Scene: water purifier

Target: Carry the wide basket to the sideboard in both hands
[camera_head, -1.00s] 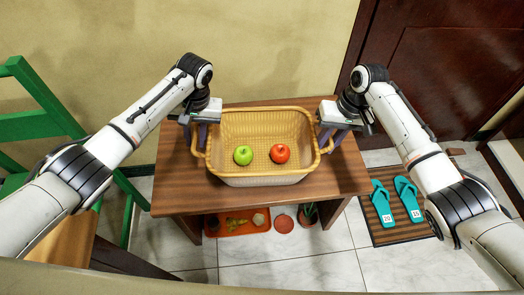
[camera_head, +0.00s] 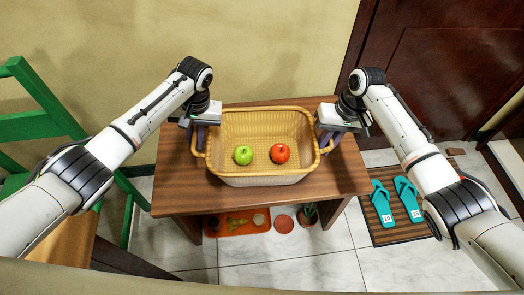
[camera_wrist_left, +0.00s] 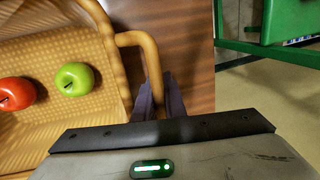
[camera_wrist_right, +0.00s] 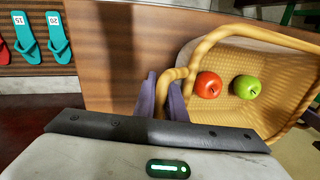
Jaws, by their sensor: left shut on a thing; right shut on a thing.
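The wide yellow wicker basket (camera_head: 262,177) is at the middle of a brown wooden table, with a green apple (camera_head: 243,155) and a red apple (camera_head: 280,153) inside. My left gripper (camera_head: 198,140) is shut on the basket's left handle, which shows between the fingers in the left wrist view (camera_wrist_left: 158,98). My right gripper (camera_head: 328,137) is shut on the right handle, seen between the fingers in the right wrist view (camera_wrist_right: 163,92). I cannot tell whether the basket's bottom touches the table. No sideboard is identifiable apart from this wooden table (camera_head: 180,192).
A green chair (camera_head: 40,125) stands at the left. Teal flip-flops (camera_head: 407,197) lie on a striped mat (camera_head: 385,225) at the right. An orange tray (camera_head: 237,223) and a plant (camera_head: 307,214) sit under the table. A dark door (camera_head: 430,60) is at the back right.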

